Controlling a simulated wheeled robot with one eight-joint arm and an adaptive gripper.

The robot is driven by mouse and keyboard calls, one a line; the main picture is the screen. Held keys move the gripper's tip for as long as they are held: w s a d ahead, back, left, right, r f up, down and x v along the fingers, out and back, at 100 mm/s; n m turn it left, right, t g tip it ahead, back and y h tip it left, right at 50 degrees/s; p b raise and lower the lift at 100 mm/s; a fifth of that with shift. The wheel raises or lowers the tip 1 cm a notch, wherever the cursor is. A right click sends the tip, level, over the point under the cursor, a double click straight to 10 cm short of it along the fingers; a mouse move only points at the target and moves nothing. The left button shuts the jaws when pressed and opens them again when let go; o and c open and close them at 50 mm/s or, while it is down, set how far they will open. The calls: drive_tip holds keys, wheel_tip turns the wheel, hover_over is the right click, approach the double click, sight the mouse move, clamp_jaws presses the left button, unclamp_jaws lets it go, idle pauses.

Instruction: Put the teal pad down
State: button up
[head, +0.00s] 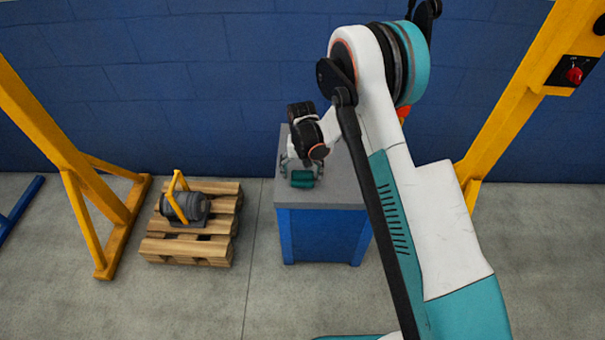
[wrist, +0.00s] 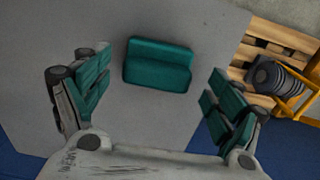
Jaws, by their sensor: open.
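The teal pad (head: 302,179) lies on the grey top of the blue cabinet (head: 328,196), near its front left corner. In the wrist view the teal pad (wrist: 158,65) rests on the grey surface, ahead of my gripper and roughly centred between the fingers. My gripper (wrist: 150,105) is open, with a teal-padded finger on each side and clear gaps to the pad. In the head view my gripper (head: 302,168) is over the cabinet top at the pad, its fingers on either side of it. Nothing is held.
A wooden pallet (head: 220,245) with a grey motor (head: 186,207) and its yellow handle stands on the floor left of the cabinet. Yellow frame posts (head: 40,115) stand at left and right (head: 515,95). A blue wall is behind. The cabinet top around the pad is mostly clear.

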wheel_tip(320, 180, up, 10)
drive_tip(key=p, duration=0.3)
drive_tip(key=shift+w+a+r, duration=0.15)
drive_tip(key=shift+a+r, duration=0.1)
drive_tip(key=shift+a, duration=0.05)
drive_tip(key=shift+r, duration=0.1)
wheel_tip(320, 180, up, 15)
drive_tip(key=t, duration=0.2)
hover_over(300, 173)
drive_tip(key=s+d, duration=0.3)
drive_tip(key=d, duration=0.3)
drive_tip(key=s+d+r+t, duration=0.1)
drive_tip(key=s+d+r, duration=0.5)
drive_tip(key=r, duration=0.4)
drive_tip(key=s+d+r+t, duration=0.1)
drive_tip(key=s+d+r, duration=0.1)
drive_tip(key=s, duration=0.5)
drive_tip(key=s+d+r+t, duration=0.1)
drive_tip(key=s+d, duration=0.2)
drive_tip(key=s, duration=0.4)
drive_tip(key=s+d+r+t, duration=0.2)
drive_tip(key=s+d, duration=0.1)
drive_tip(key=s, duration=0.5)
drive_tip(key=shift+d+r+n, duration=0.15)
drive_tip(key=shift+r+n, duration=0.15)
drive_tip(key=shift+r, duration=0.05)
drive_tip(key=shift+o, duration=0.5)
